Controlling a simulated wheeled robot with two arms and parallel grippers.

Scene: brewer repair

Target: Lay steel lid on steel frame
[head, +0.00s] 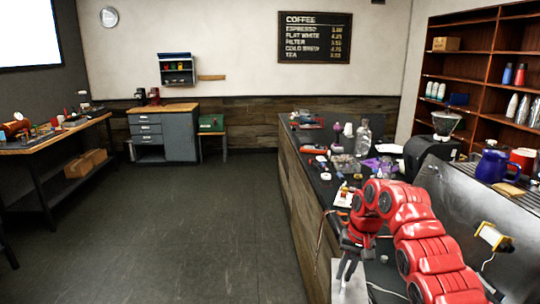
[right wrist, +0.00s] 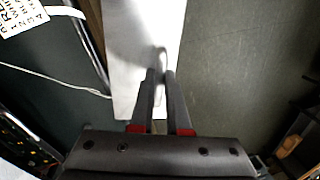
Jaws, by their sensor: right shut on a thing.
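The steel lid (head: 345,290) is a flat, bright plate with a knob, low at the front end of the counter in the head view. My right gripper (head: 346,270) is above it. In the right wrist view, my right gripper (right wrist: 160,78) is shut on the knob of the steel lid (right wrist: 128,35), and the lid stretches away beyond the fingers over the counter's edge. I cannot pick out the steel frame for certain; my red right arm hides part of the counter. My left gripper is not in view.
The counter (head: 307,200) holds a glass bottle (head: 362,137), a black grinder (head: 430,152) and many small items. A large steel machine (head: 450,190) stands at the right with a blue pitcher (head: 494,166) on top. The floor (head: 200,220) left of the counter is clear.

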